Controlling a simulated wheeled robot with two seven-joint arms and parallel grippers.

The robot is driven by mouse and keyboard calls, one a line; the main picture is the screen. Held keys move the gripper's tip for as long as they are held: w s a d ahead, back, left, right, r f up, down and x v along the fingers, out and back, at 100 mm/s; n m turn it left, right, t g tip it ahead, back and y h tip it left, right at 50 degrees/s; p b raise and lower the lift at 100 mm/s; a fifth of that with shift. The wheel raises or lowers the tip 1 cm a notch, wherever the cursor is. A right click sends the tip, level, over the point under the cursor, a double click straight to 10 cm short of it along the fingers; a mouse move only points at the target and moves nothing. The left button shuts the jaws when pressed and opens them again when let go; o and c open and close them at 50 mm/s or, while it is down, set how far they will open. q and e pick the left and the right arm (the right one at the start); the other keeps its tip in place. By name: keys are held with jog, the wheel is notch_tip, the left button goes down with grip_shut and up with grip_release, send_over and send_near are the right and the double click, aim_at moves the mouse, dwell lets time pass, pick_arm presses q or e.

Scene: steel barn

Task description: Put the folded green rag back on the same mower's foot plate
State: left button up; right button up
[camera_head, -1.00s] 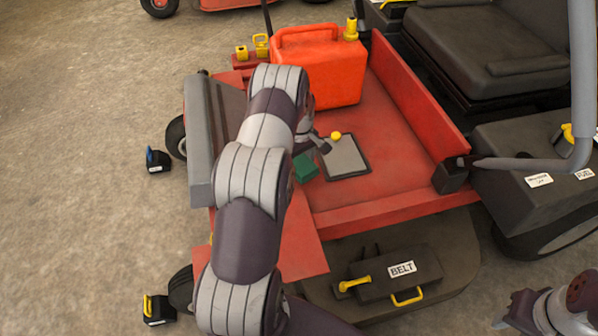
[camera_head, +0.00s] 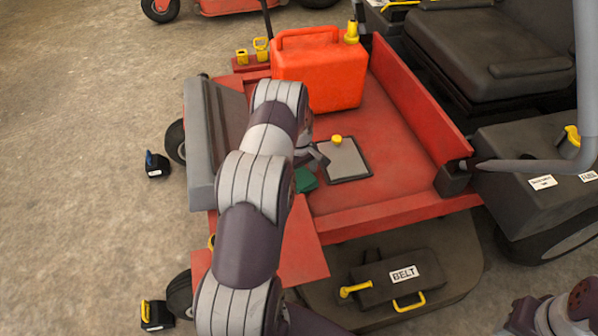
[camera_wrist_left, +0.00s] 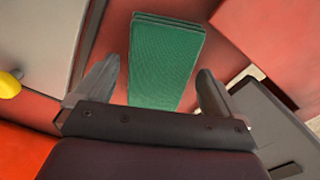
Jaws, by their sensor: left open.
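The folded green rag (camera_head: 306,180) lies on the red foot plate (camera_head: 385,185) of the mower, just left of the grey pad (camera_head: 346,163). My arm hides part of it in the head view. In the left wrist view the rag (camera_wrist_left: 165,55) shows as a layered rectangle ahead of and between my open fingers, with space on both sides. My left gripper (camera_wrist_left: 158,75) is open above the rag; in the head view the gripper (camera_head: 314,160) is mostly behind my arm. My right gripper is not in view; only part of that arm shows at lower right.
An orange-red fuel can (camera_head: 318,72) stands at the back of the foot plate. A yellow knob (camera_head: 337,140) is by the pad. A red side wall (camera_head: 418,95) and black seat (camera_head: 490,50) are on the right. A black BELT case (camera_head: 395,280) lies below the front edge.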

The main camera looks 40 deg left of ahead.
aim_at(299, 174)
pick_arm(q)
notch_tip(299, 174, up, 12)
jog(key=p, duration=0.4)
jog(key=s+d+r+m, duration=0.3)
jog(key=d+r+m, duration=0.15)
jog(key=d, duration=0.25)
jog(key=s+d+r+m, duration=0.3)
jog(key=d+r, duration=0.2)
jog(key=d, duration=0.2)
jog(key=s+d+r+m, duration=0.1)
jog(key=s+d+m, duration=0.2)
jog(key=s, duration=0.3)
jog(key=s+d+r+m+t, duration=0.1)
jog(key=s+d+r+m, duration=0.1)
jog(key=s+d+m, duration=0.2)
jog(key=s+d, duration=0.2)
jog(key=s, duration=0.1)
jog(key=shift+s, duration=0.15)
jog(key=shift+m, duration=0.25)
